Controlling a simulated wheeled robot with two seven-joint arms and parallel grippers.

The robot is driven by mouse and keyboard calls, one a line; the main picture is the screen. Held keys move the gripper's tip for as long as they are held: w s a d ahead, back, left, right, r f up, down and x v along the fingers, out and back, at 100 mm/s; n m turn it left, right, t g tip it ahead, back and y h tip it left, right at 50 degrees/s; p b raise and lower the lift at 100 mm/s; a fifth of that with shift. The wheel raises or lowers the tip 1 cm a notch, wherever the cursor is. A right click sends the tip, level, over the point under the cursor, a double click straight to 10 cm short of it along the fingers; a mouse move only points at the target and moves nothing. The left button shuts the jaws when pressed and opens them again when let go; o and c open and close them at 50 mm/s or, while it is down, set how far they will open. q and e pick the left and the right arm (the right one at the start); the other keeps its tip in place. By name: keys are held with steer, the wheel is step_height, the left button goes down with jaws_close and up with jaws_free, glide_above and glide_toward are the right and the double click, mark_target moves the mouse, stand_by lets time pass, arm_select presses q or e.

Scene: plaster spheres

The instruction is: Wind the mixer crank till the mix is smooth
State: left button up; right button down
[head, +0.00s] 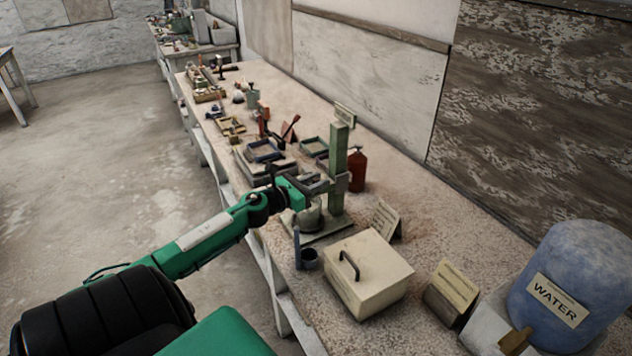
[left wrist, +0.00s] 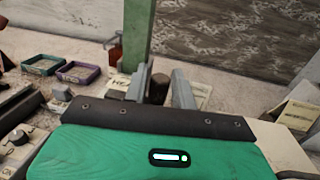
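My left gripper (head: 318,186) reaches in from the left, level with the mixer arm and above the bowl. In the left wrist view, its two grey fingers (left wrist: 164,88) stand apart, with a dark brown upright knob (left wrist: 158,89) between or just beyond them. A gap shows on the knob's right side. The green post (left wrist: 138,35) rises behind. The mix inside the bowl is hidden. My right gripper is not in view.
A blue water container (head: 575,275) is at the right. A red bottle (head: 357,170) stands behind the post. Trays and tools crowd the far bench.

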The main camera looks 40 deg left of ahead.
arm_select(q)
steer(key=s+a+b, duration=0.2)
steer(key=s+b, duration=0.1)
steer(key=s, duration=1)
steer(key=shift+s+b, duration=0.35)
steer(key=shift+f, duration=0.1)
